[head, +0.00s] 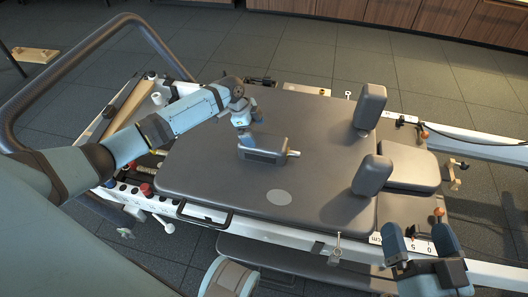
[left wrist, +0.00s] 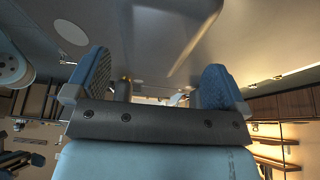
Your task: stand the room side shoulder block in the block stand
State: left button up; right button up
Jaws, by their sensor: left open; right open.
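Two dark grey padded shoulder blocks stand upright on the carriage, one at the far side (head: 370,107) and one nearer (head: 371,175). I cannot tell which is the room side block. I cannot make out the block stand. My right gripper (head: 419,243) is open and empty at the lower right.
The headrest pads (head: 408,166) lie right of the upright blocks. A pale rail (head: 490,148) runs off to the right. A grey tubular frame (head: 70,65) and cluttered knobs (head: 135,190) are at the left. The front half of the carriage is clear except for a pale disc (head: 279,197).

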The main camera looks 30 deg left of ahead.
aim_at(263, 142)
pick_arm(q)
jog(key=shift+x, duration=0.75)
jog(key=b+x, duration=0.1)
jog(key=x, duration=0.1)
jog(key=b+x, duration=0.2)
jog(key=shift+d+f, duration=0.1)
jog(key=shift+d, duration=0.4)
jog(key=shift+d+f, duration=0.15)
jog(key=shift+f, duration=0.15)
pick_arm(e)
notch_tip(263, 142, down, 5)
jog(key=shift+a+r+n+g, duration=0.1)
jog(key=shift+n+g, duration=0.3)
jog(key=shift+g, duration=0.6)
pick_arm(q)
jog(key=c, duration=1)
jog(key=shift+r, duration=0.1)
jog(key=shift+c, duration=0.6)
pick_arm(e)
jog(key=shift+r, duration=0.1)
